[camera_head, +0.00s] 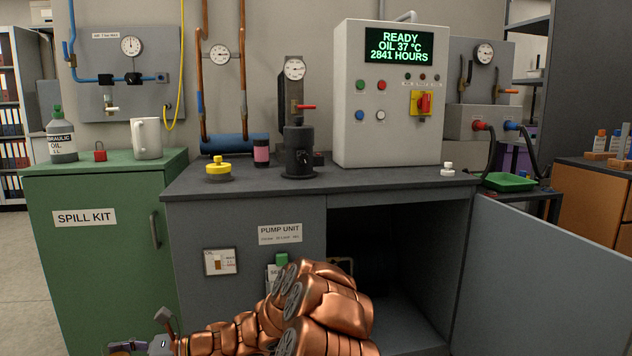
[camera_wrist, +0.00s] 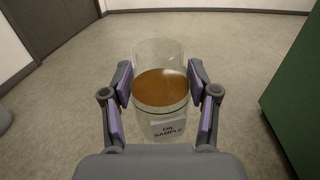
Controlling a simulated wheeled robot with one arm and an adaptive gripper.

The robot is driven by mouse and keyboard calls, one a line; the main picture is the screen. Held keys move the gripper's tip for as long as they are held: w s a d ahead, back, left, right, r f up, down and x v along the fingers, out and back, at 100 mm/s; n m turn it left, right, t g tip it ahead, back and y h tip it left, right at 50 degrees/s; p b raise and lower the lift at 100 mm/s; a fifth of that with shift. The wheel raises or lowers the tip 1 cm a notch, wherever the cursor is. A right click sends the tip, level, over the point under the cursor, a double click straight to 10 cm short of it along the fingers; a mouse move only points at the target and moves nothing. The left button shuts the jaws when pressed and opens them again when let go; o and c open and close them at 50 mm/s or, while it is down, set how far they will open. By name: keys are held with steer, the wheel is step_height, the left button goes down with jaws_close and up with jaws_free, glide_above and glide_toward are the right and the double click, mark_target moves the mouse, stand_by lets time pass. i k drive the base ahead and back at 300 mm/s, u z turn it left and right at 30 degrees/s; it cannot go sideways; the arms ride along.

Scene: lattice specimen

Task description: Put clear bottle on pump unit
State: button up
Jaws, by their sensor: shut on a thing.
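A clear bottle (camera_wrist: 160,95) with brown oil in it and a label reading "OIL SAMPLE" shows in the wrist view. My gripper (camera_wrist: 160,78) is shut on it, one purple-padded finger on each side. In the head view my gripper (camera_head: 126,346) is at the lower left edge, low in front of the green cabinet; I cannot make out the bottle there. The pump unit (camera_head: 345,180) is a grey cabinet with a dark flat top and a "PUMP UNIT" label, right of my gripper and higher. Its right door stands open.
The front middle of the top is clear. A green spill kit cabinet (camera_head: 100,240) adjoins left.

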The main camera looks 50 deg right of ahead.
mark_target(412, 174)
steer(key=z, duration=1.25)
